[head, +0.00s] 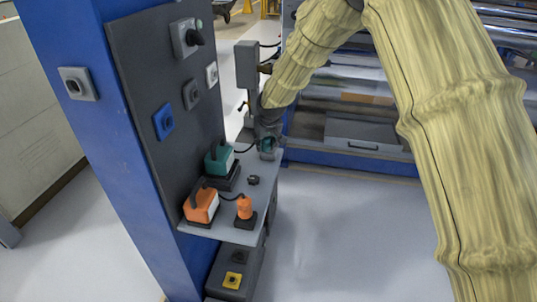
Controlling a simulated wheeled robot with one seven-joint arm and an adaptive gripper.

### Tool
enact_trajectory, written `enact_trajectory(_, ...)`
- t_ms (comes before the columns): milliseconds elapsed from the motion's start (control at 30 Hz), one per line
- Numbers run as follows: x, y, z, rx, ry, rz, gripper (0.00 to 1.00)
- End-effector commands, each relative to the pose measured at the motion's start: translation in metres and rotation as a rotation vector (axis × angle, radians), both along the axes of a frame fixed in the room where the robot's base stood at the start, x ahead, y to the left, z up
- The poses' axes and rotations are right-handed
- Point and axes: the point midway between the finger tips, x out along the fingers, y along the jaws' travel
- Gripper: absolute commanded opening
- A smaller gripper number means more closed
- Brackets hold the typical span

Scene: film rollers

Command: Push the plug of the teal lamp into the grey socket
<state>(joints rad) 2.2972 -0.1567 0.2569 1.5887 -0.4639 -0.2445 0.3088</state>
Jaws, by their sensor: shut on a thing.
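The teal lamp (218,160) stands on a black base on the grey shelf, and a dark cable runs from it toward my gripper. My gripper (268,140) is shut on the teal plug (267,145) above the shelf's far end; fingers and arm hide most of the plug. The grey socket (191,94) is on the dark upright panel, left of and above the lamp, apart from the plug. Its opening looks empty.
A blue socket (163,120) and a whitish socket (212,74) flank the grey one. An orange lamp (202,206) and an orange plug (245,207) stand on the shelf's near part. A black rotary switch (188,38) juts from the panel above.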

Motion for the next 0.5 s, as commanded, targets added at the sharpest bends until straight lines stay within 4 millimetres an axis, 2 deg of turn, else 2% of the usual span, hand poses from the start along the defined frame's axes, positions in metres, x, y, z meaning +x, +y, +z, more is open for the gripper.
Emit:
enact_trajectory(33, 0.014, 0.006, 0.008, 0.001, -0.061, 0.057, 0.07)
enact_trajectory(100, 0.027, 0.014, 0.019, 0.006, -0.139, 0.131, 0.07)
enact_trajectory(200, 0.039, 0.024, 0.032, 0.021, -0.237, 0.220, 0.07)
enact_trajectory(500, 0.053, 0.047, 0.063, 0.094, -0.478, 0.430, 0.07)
